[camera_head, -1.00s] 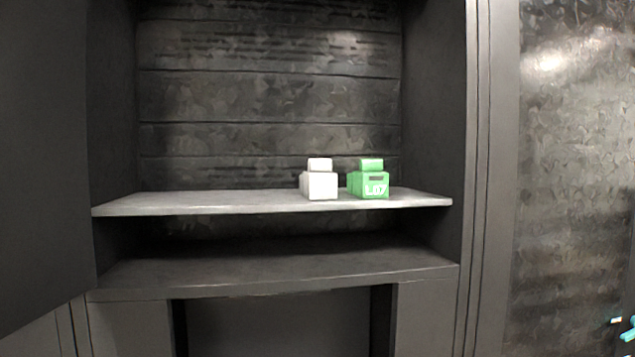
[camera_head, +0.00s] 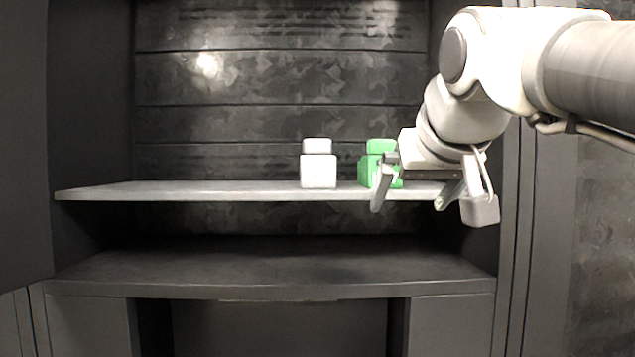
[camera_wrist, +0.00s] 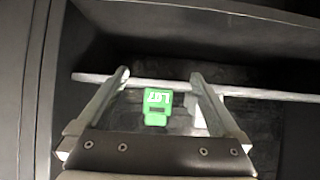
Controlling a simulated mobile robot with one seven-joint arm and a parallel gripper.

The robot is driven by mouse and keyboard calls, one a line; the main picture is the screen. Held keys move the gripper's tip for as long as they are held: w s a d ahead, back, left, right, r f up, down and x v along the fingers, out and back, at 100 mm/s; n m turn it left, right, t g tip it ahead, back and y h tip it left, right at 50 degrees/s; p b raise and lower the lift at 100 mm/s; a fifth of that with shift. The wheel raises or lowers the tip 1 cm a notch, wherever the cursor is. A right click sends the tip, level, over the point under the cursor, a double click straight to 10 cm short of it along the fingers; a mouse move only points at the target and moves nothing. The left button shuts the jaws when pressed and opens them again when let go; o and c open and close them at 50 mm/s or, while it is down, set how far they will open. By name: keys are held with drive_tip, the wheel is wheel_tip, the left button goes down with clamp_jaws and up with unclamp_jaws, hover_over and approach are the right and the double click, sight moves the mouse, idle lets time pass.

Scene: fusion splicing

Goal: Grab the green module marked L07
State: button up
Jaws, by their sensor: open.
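The green module (camera_head: 366,171) stands on the light grey shelf, right of the white module, partly hidden behind my gripper in the head view. In the wrist view, the green module (camera_wrist: 157,105) shows its L07 marking, upside down, between my two fingers. My gripper (camera_head: 408,207) is open and empty, with its fingers spread in front of the shelf's right part. In the wrist view my gripper's fingertips (camera_wrist: 160,75) reach toward the shelf edge, one on each side of the green module, apparently still short of it.
The white module (camera_head: 318,170) stands close to the left of the green one; in the wrist view it (camera_wrist: 198,114) is partly behind the right finger. The shelf (camera_head: 200,190) is bare to the left. A dark lower shelf (camera_head: 270,270) and cabinet side walls surround it.

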drive_tip(key=t+b, duration=0.2)
approach(367, 169)
drive_tip(key=s+d+r, duration=0.1)
drive_tip(key=s+d, duration=0.1)
drive_tip(key=d, duration=0.1)
drive_tip(key=x, duration=0.4)
drive_tip(key=p+x, duration=0.1)
drive_tip(key=x, duration=0.3)
drive_tip(key=r+x, duration=0.1)
drive_tip(key=x, duration=0.3)
drive_tip(key=shift+w+d, duration=0.2)
drive_tip(key=shift+w, duration=0.1)
drive_tip(key=shift+r+p+x, duration=0.1)
drive_tip(key=shift+p+x, duration=0.25)
drive_tip(key=shift+x, duration=1)
drive_tip(key=shift+r+p+x, duration=0.15)
drive_tip(key=shift+p+x, duration=0.2)
drive_tip(key=shift+x, duration=0.95)
drive_tip(key=shift+w+a, duration=0.1)
drive_tip(key=shift+a, duration=0.05)
drive_tip(key=c, duration=1.4)
drive_tip(key=shift+c, duration=0.4)
drive_tip(key=shift+r, duration=0.2)
